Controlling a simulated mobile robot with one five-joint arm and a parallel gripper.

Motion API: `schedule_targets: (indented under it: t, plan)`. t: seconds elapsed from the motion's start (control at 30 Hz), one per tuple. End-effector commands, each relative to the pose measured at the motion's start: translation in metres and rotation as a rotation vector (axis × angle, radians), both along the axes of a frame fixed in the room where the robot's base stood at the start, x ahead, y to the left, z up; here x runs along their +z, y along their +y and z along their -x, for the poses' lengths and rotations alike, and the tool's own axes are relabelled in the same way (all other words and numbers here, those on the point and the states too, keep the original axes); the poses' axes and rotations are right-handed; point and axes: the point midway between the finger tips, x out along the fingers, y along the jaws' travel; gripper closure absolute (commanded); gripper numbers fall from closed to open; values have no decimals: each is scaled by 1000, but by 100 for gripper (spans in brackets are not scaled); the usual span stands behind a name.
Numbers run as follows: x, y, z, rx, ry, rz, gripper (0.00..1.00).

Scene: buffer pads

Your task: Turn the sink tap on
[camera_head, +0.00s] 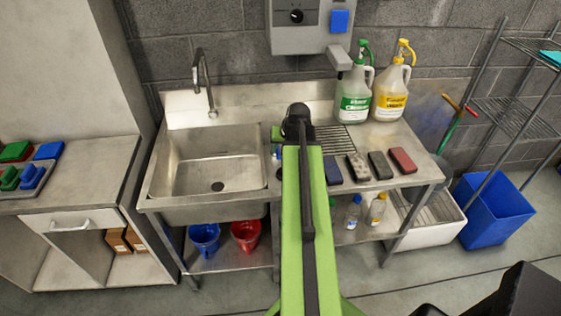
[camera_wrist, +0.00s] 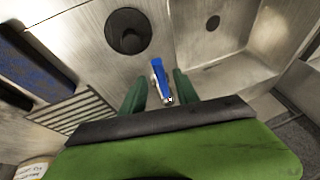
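The grey metal sink tap (camera_head: 205,80) rises at the back of the sink basin (camera_head: 185,162) in the head view. A small blue-topped lever (camera_wrist: 158,78) with a silver body shows in the wrist view; it looks like a tap handle, but its link to the spout is hidden. A bit of blue and white shows beside my arm in the head view. My gripper (camera_wrist: 160,90) has its two green fingers apart, one on each side of the lever, with gaps showing. In the head view my arm hides most of the gripper and lever.
Dark and red pads (camera_head: 402,160) lie on the right of the counter, before two jugs (camera_head: 354,100). A grey wall box (camera_head: 298,28) hangs above. A round dark hole (camera_wrist: 130,32) in the metal lies close beyond the lever.

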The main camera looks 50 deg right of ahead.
Motion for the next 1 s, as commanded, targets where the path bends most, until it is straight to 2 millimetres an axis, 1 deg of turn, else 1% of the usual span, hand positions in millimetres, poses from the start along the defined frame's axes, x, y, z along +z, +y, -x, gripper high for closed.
schedule_targets:
  t: [0.03,0.1,0.37,0.4,0.47,0.67,0.7,1.0]
  plan:
    - [-15,-2,-4,0,0,0,63]
    - [-20,-3,-7,-1,0,0,63]
    - [-18,-3,-8,-2,0,-1,63]
    - [-18,-3,-8,-2,0,-1,64]
    - [-18,-3,-8,-2,0,-1,72]
    - [-18,-3,-8,-2,0,0,98]
    - [-18,-3,-8,-2,0,0,100]
    - [-18,-3,-7,-2,0,0,100]
